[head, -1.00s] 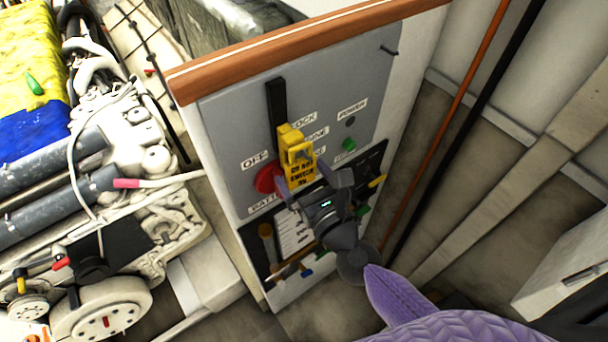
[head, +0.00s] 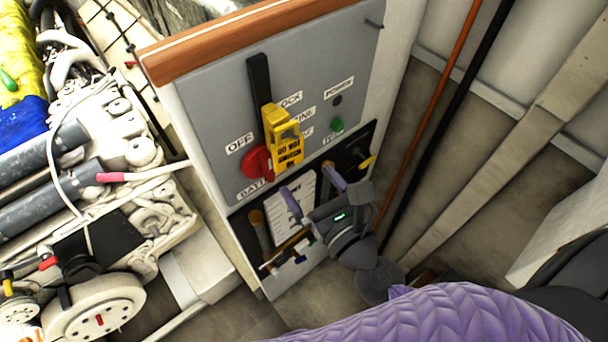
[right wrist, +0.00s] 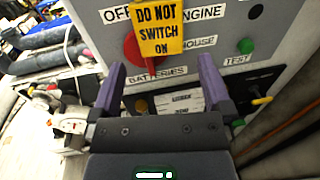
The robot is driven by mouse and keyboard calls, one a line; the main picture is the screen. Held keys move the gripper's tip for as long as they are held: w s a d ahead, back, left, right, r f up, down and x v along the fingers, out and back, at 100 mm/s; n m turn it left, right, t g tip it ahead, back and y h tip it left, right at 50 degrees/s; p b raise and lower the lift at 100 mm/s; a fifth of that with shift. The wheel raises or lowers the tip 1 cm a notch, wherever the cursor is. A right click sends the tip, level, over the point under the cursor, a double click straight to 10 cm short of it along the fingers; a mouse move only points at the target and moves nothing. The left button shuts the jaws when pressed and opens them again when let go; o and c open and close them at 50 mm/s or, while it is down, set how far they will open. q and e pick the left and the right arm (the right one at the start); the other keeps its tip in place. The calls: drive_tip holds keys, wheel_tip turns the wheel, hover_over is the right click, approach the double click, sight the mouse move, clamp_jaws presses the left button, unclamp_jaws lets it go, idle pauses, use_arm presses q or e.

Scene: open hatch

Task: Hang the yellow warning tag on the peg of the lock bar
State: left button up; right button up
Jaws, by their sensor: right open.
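The yellow warning tag (head: 288,147) hangs at the lower end of the black lock bar (head: 258,95), in front of the grey panel. In the right wrist view the tag (right wrist: 158,28) reads "DO NOT SWITCH ON", and its lower edge overlaps the red switch (right wrist: 135,52). The peg is hidden behind the tag and the yellow piece at its top. My right gripper (head: 312,193) is open and empty, below the tag and apart from it. In the right wrist view its two fingers (right wrist: 160,80) point up toward the panel with nothing between them. My left gripper is not in view.
The panel (head: 215,120) has a wooden top edge (head: 220,38), a red switch (head: 256,163) and a green button (head: 337,124). A dark tool rack (head: 345,155) with tools is below. Engine parts (head: 100,220) fill the left. Orange and black rods (head: 442,115) stand right.

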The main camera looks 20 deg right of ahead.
drive_tip(key=shift+v, duration=0.85)
drive_tip(key=b+v, duration=0.1)
drive_tip(key=v, duration=0.1)
drive_tip(key=b+v, duration=0.3)
drive_tip(key=v, duration=0.1)
drive_tip(key=shift+w+d+b, duration=0.1)
drive_tip(key=shift+d+b, duration=0.25)
drive_tip(key=shift+d, duration=0.05)
